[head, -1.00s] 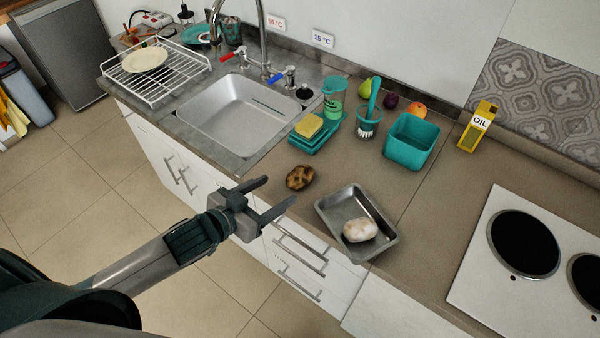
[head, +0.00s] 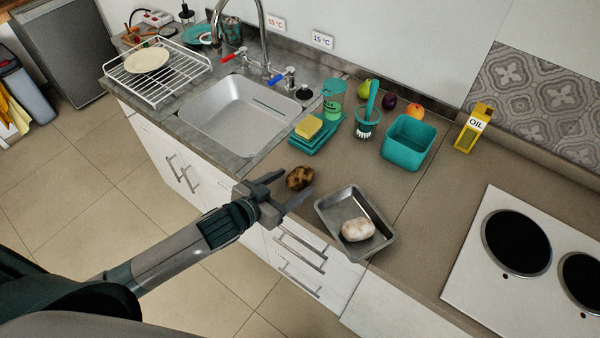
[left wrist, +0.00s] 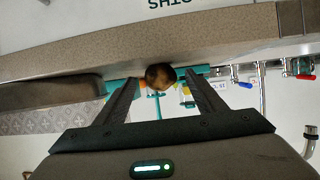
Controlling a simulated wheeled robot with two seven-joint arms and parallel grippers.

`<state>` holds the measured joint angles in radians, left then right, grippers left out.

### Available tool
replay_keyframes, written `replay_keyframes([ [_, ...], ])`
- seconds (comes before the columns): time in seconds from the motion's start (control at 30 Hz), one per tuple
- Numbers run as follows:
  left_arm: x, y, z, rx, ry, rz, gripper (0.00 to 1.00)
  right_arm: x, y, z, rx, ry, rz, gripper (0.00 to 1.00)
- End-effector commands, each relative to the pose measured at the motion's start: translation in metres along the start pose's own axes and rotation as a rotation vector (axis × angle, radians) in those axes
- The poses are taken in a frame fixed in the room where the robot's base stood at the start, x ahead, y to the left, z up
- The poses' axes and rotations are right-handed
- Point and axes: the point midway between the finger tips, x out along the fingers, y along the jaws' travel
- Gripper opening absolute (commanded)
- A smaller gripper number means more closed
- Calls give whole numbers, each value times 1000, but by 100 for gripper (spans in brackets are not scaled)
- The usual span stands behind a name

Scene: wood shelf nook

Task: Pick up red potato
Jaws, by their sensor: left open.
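A dark brown mottled potato (head: 299,178) lies on the counter near its front edge, left of a metal tray (head: 326,212). A pale whitish potato (head: 358,230) lies in that tray. Neither looks plainly red. My left gripper (head: 298,182) is open at the counter's front edge, its fingertips on either side of the brown potato in the head view. In the left wrist view, the brown potato (left wrist: 160,76) shows centred between the open fingertips (left wrist: 162,78), with a gap on each side. I cannot tell how deep it sits between them. My right gripper is not in view.
Behind the potato stand a yellow sponge (head: 309,127) on a teal holder, a brush in a cup (head: 367,125) and a teal container (head: 408,143). The sink (head: 237,118) is to the left, the stove (head: 470,265) to the right. Bare counter surrounds the potato.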

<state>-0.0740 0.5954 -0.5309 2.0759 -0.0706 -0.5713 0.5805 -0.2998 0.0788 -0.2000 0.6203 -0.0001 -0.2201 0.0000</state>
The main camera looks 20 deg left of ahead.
Motion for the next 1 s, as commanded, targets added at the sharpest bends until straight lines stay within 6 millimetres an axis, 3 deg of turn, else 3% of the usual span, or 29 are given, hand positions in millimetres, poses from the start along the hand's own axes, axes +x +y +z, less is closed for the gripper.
replay_keyframes([
  [0.2, 14, 0, 1, 1, 0, 1, 64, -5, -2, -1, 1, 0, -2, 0],
  [0.67, 14, 0, 1, 1, -1, 0, 64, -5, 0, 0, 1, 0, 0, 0],
  [0.8, 14, 0, 1, 1, 0, 0, 30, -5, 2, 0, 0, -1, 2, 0],
  [0.87, 14, 0, 1, 1, -1, 0, 18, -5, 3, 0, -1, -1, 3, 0],
  [1.0, 14, 0, 1, 1, 0, 0, 18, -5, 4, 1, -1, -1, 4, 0],
])
